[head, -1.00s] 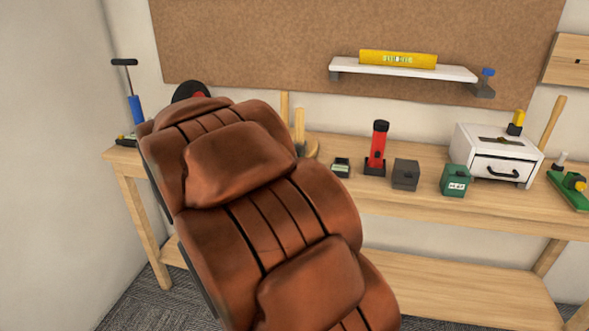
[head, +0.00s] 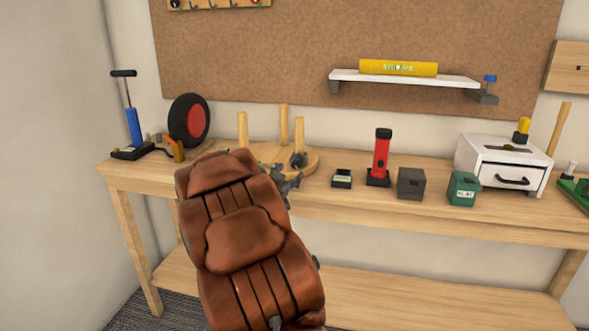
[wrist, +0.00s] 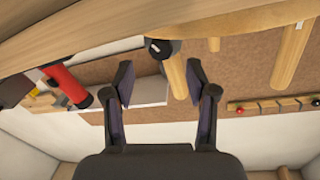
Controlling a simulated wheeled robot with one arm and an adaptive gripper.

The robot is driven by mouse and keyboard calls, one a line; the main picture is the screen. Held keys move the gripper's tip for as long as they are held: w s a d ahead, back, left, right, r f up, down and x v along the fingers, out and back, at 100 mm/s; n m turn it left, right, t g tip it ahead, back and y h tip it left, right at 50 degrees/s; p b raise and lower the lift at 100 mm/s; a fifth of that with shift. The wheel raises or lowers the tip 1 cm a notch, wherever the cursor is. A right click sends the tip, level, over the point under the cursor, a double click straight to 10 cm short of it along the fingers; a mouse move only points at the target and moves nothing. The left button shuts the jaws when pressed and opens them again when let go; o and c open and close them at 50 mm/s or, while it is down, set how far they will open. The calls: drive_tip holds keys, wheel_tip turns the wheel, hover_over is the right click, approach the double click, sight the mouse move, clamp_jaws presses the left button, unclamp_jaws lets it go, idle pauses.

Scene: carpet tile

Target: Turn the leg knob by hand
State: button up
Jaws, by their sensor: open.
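A round wooden piece (head: 268,153) with several upright legs lies on the workbench, like an upturned stool. A dark knob (head: 298,160) sits low on its front right leg (head: 299,134). In the wrist view the knob (wrist: 160,48) shows dark and round by the base of that leg (wrist: 176,76). My gripper (head: 287,184) is just in front of the wooden piece, below and left of the knob. In the wrist view my gripper (wrist: 158,72) is open and empty, with the knob ahead between the fingertips and apart from them.
Right of the wooden piece stand a small dark box (head: 342,179), a red torch (head: 381,155), a grey box (head: 411,183), a green box (head: 462,189) and a white drawer unit (head: 500,163). A red-centred wheel (head: 189,120) and blue pump (head: 134,127) stand left. A shelf (head: 405,78) hangs above.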

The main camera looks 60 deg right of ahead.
sight(295, 166)
drive_tip(key=shift+x, duration=2.8)
drive_tip(key=shift+w, duration=0.15)
clamp_jaws()
